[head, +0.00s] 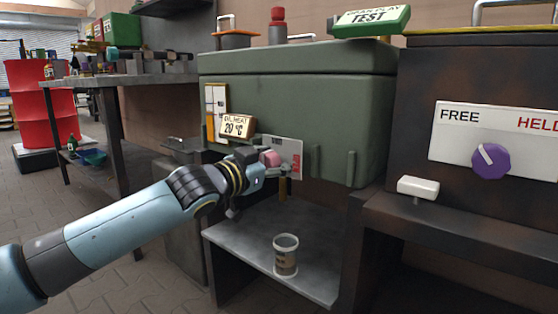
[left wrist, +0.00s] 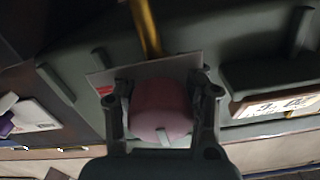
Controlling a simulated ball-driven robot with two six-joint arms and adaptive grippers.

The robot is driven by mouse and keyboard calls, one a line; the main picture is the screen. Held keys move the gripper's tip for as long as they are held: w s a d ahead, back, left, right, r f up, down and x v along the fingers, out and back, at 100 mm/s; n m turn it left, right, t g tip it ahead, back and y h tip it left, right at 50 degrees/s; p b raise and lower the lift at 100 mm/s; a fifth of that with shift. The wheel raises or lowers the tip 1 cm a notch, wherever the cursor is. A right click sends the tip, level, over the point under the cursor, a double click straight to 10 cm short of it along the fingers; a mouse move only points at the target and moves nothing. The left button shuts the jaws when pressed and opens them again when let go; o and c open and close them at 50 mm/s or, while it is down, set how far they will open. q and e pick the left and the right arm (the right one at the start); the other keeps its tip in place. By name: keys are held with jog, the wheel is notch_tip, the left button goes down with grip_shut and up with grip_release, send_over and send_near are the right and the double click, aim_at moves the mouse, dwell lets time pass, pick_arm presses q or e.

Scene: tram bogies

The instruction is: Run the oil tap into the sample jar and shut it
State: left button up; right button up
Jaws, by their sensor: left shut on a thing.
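The oil tap has a round pink knob (head: 271,158) in front of a white plate (head: 290,155) on the green tank (head: 310,110). My left gripper (head: 268,168) is shut on this knob. In the left wrist view the knob (left wrist: 160,108) sits between the two fingers. A brass spout (head: 282,190) points down below the plate, and it also shows in the left wrist view (left wrist: 146,28). The sample jar (head: 285,258) stands upright and open on the grey shelf (head: 245,234), below the spout. I see no oil stream between them; the jar's contents cannot be made out.
An oil heat display (head: 236,127) reading 20 °C is on the tank. At right are a brown cabinet with a purple dial (head: 490,162) and a white handle (head: 417,187). A workbench (head: 105,80) and red drum (head: 45,105) are at left.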

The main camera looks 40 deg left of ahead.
pick_arm(q)
jog(key=shift+m, duration=0.8)
jog(key=shift+m+p, duration=0.3)
jog(key=shift+m, duration=1)
jog(key=o, duration=1.4)
jog(key=shift+c, duration=0.2)
jog(key=shift+s, duration=0.15)
jog(key=s, duration=1.1)
jog(key=shift+s+a, duration=0.35)
jog(key=shift+a, duration=0.1)
